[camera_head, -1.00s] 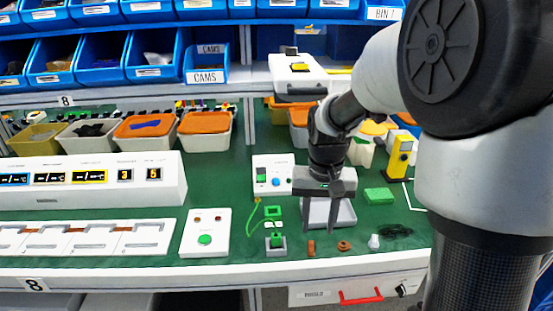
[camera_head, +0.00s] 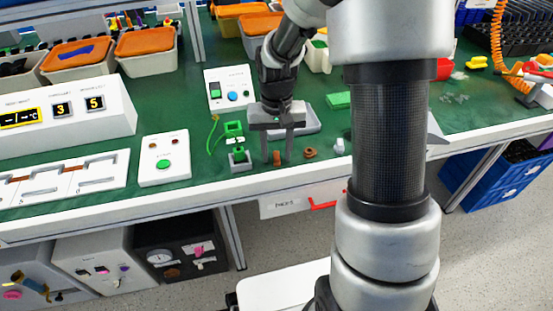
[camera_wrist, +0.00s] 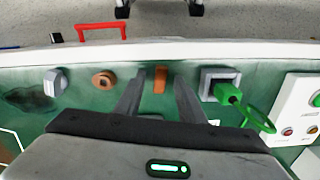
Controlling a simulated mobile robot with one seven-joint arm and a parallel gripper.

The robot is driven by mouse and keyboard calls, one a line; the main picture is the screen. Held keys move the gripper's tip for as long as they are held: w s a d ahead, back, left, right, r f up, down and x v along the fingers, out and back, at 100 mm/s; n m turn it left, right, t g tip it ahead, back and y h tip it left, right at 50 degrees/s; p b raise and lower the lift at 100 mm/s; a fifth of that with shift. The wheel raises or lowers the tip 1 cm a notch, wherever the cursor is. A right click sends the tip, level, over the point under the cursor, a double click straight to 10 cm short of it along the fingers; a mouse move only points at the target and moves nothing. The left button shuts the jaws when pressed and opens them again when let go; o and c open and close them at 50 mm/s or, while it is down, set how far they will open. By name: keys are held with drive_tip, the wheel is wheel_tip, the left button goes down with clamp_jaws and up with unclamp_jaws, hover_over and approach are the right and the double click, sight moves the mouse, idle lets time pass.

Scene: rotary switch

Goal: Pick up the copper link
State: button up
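The copper link (camera_head: 277,157) is a small flat orange-brown bar on the green bench mat near the front edge. My gripper (camera_head: 277,155) is open and points down, with one finger on each side of the link. I see gaps between the fingers and the link, and I cannot tell the exact height of the fingertips above the mat.
A green plug in a grey socket (camera_head: 239,160) stands close left of the gripper. A round copper piece (camera_head: 310,153) and a white knob-like part (camera_head: 339,146) lie to the right. The bench's white front edge (camera_head: 220,190) runs close in front.

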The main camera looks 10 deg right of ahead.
drive_tip(key=c, duration=0.9)
clamp_jaws()
drive_tip(key=shift+r, duration=0.15)
